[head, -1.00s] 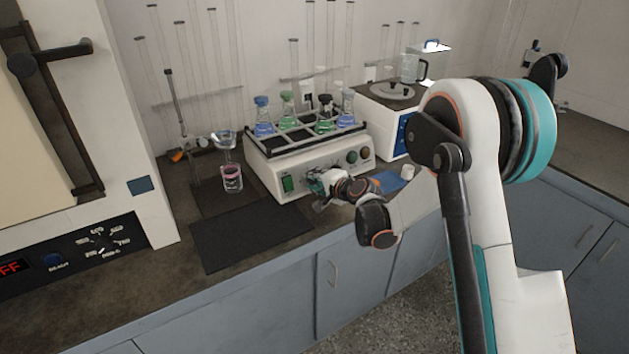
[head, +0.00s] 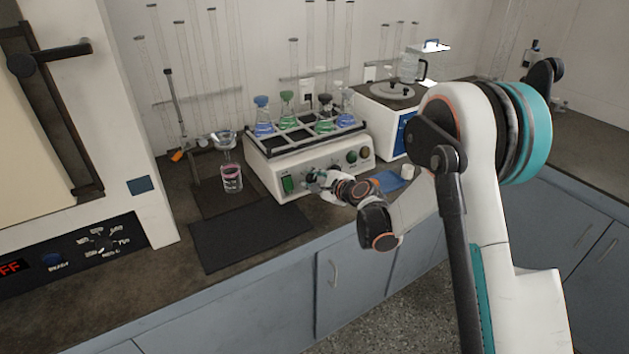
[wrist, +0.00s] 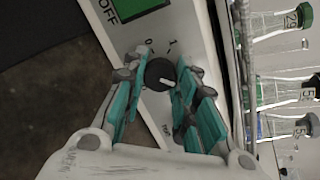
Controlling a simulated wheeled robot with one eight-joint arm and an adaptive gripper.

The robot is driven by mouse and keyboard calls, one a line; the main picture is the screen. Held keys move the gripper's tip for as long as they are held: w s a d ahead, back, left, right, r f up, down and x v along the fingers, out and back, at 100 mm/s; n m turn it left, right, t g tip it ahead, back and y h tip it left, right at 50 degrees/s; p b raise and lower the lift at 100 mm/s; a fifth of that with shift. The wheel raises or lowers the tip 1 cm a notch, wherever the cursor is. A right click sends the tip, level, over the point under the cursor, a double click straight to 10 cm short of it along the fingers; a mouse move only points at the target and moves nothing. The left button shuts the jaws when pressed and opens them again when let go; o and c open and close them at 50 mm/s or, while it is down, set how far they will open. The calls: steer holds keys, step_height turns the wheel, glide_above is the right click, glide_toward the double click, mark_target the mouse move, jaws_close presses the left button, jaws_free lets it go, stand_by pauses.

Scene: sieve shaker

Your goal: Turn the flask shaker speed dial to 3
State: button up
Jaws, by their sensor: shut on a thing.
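The flask shaker (head: 262,172) is a cream box on the bench with a row of controls on its front. Its speed dial (wrist: 158,72) is a round black knob with a white pointer line, seen in the wrist view. The pointer aims right and slightly down in that view. The printed 0 and 1 show above the dial; the other numbers are hidden behind my right finger. My gripper (wrist: 161,66) is shut on the dial, one teal finger on each side. In the head view my gripper (head: 314,180) is at the shaker's front and hides the dial.
A green switch (head: 288,184) marked OFF is left of the dial. Capped flasks (head: 264,124) stand in the shaker's rack. A beaker of pink liquid (head: 232,179) and a dark mat (head: 250,235) are to the left. A hotplate-like white device (head: 380,95) stands behind right.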

stand_by(0.3)
steer(key=o, duration=1.1)
steer(key=shift+f, duration=0.1)
steer(key=v, duration=1.2)
